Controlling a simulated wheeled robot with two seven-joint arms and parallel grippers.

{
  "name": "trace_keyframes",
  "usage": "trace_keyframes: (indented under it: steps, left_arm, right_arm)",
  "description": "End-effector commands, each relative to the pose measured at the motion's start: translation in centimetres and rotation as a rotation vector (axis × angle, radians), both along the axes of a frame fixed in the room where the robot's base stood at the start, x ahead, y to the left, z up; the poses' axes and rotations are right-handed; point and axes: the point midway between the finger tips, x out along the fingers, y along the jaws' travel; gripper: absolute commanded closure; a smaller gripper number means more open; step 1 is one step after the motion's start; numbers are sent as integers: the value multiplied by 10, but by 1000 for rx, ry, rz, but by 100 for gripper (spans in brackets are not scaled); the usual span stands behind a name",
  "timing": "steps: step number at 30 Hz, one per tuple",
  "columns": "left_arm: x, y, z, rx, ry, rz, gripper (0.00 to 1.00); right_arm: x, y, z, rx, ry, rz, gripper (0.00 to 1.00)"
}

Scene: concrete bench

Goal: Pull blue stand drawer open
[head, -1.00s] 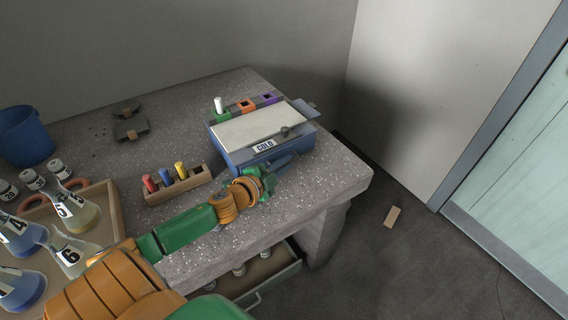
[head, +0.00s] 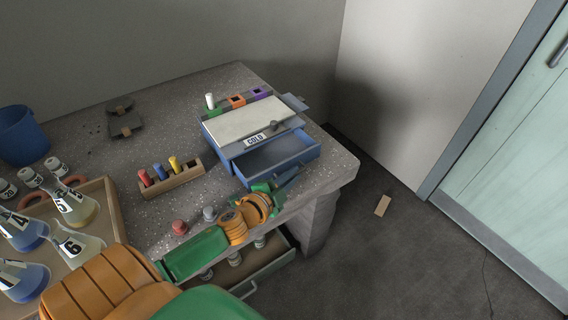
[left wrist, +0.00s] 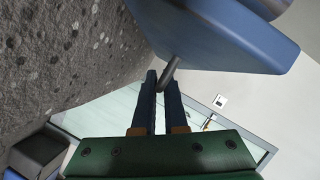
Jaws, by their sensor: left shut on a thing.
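The blue stand (head: 222,148) sits at the bench's far right corner, with a white top and a COLD label (head: 256,140). Its blue drawer (head: 305,155) stands out from the front, and its inside shows and looks empty. My left gripper (head: 286,181) is at the drawer's front, over the bench edge. In the left wrist view its fingers (left wrist: 161,97) are shut on the drawer handle (left wrist: 169,73), a thin dark bar below the blue drawer front (left wrist: 225,30). In the head view my gripper hides the handle. My right gripper is not in view.
A wooden rack (head: 172,181) with coloured vials stands left of the stand. A wooden tray (head: 113,212) with flasks is further left. A lower drawer (head: 265,272) is open under the bench. The floor (head: 400,260) to the right is mostly clear.

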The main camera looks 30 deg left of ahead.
Motion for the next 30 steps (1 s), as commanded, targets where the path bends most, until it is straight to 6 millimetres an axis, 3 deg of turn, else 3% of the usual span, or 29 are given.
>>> trace_keyframes:
  steps: [9,10,11,20,30]
  left_arm:
    - [-1,-3,0,-1,1,1,100]
    - [-1,-3,0,-1,1,1,85]
    - [-1,-2,0,-1,1,1,78]
    - [-2,-2,0,-1,-1,1,78]
    - [-47,-1,9,-3,4,1,78]
  right_arm:
    - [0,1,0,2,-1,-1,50]
    - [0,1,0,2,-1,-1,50]
    - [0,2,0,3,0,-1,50]
    - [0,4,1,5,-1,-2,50]
    - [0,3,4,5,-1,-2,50]
